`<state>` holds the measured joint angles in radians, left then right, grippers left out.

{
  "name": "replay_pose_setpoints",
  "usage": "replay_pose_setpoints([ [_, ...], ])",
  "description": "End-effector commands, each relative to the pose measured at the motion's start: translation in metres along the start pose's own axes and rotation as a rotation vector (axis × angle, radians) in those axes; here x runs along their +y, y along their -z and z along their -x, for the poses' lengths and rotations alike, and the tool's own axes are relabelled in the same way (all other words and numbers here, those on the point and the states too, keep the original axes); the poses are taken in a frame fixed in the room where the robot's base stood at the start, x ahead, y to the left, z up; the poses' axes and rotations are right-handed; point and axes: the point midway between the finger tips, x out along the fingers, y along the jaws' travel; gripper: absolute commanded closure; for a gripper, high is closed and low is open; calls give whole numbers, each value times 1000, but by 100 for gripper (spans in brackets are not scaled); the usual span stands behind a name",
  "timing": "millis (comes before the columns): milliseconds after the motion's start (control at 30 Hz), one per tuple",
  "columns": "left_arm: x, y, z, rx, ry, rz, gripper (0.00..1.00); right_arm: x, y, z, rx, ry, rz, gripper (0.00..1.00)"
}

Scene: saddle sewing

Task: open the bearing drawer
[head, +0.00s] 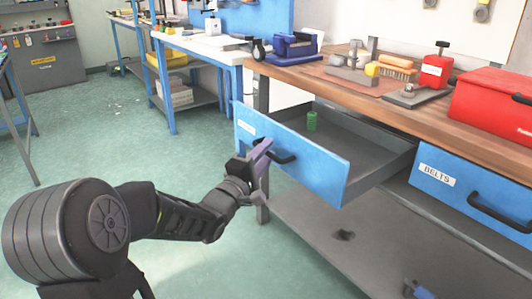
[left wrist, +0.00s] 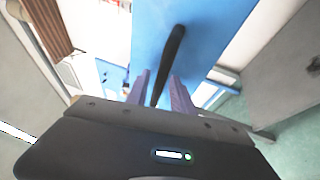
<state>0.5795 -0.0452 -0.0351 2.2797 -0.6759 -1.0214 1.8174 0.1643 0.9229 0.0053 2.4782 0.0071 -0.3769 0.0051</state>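The blue bearing drawer (head: 300,158) is pulled well out from under the wooden workbench (head: 330,85). The black drawer handle (head: 284,157) is on the front face. My left gripper (head: 262,155) is at the handle's left end. In the left wrist view its two purple fingers (left wrist: 160,90) stand apart, with the black handle (left wrist: 170,65) between them. I cannot tell whether they touch it. My right gripper is not in view.
A closed blue drawer labelled BELTS (head: 470,190) is to the right. A red toolbox (head: 490,100) and a blue vise (head: 291,46) stand on the bench. A grey lower shelf (head: 330,240) lies under the drawer. Green floor (head: 90,130) is free at the left.

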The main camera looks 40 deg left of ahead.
Motion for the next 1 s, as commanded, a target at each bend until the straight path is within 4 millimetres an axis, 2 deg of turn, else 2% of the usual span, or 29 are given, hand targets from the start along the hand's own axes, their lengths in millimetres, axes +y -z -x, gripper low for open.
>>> replay_pose_setpoints([
  [300,1,0,0,0,-2,0,66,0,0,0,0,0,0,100],
  [433,2,0,7,0,-2,-1,66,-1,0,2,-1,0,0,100],
  [567,3,0,23,2,-2,0,66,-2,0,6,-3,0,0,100],
  [800,2,1,62,3,-1,0,66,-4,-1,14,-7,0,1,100],
  [1000,0,0,78,0,-1,0,66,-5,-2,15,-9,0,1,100],
])
